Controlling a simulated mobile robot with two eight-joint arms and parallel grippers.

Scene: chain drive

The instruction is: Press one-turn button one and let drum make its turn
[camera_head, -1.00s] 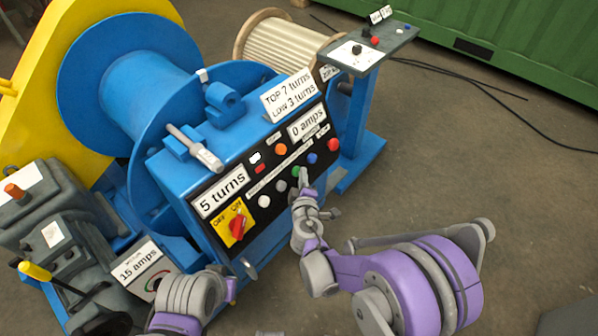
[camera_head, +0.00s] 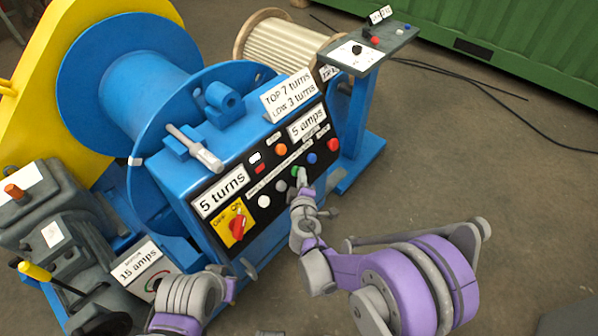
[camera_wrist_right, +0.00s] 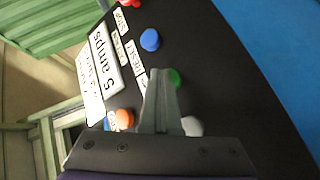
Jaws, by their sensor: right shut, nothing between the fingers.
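The blue drum (camera_head: 150,85) stands at the upper left, with a white mark (camera_head: 135,161) low on its near flange. The black control panel (camera_head: 222,168) reads "5 turns" and "5 amps". It carries white, grey, green, blue, red and orange buttons; which is one-turn button one I cannot read. My right gripper (camera_head: 302,178) is shut and empty, its tips at the green button (camera_wrist_right: 174,77), which lies right beside them in the wrist view. Contact is unclear. My left gripper (camera_head: 249,268) is low in front of the panel, its jaws unclear.
A red switch (camera_head: 238,226) on a yellow plate is at the panel's lower left. A pedestal (camera_head: 366,55) with small controls stands right of the panel. A grey motor unit (camera_head: 65,225) is at left.

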